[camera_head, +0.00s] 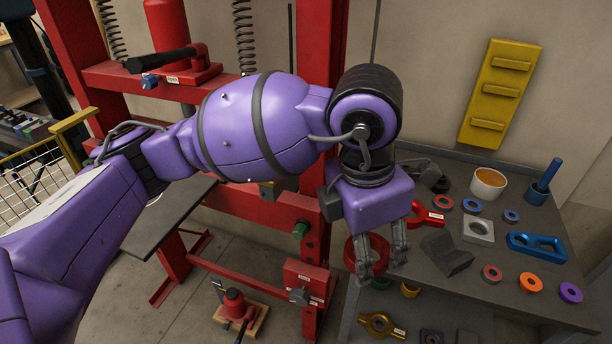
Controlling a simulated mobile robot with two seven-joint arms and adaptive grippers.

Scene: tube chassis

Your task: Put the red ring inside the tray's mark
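My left gripper (382,264) hangs fingers down at the left edge of the grey workbench (525,235). Its two fingers are apart. A large red ring (352,255) shows behind and beside the fingers, partly hidden by them; I cannot tell whether they touch it. Smaller red rings lie on the bench, one at the back (443,203) and one nearer the front (492,273). A dark flat plate (172,218) is partly hidden under my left arm; I cannot tell whether it is the tray, and no mark shows on it. My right gripper is not in view.
A red press frame (318,100) stands left of the bench.

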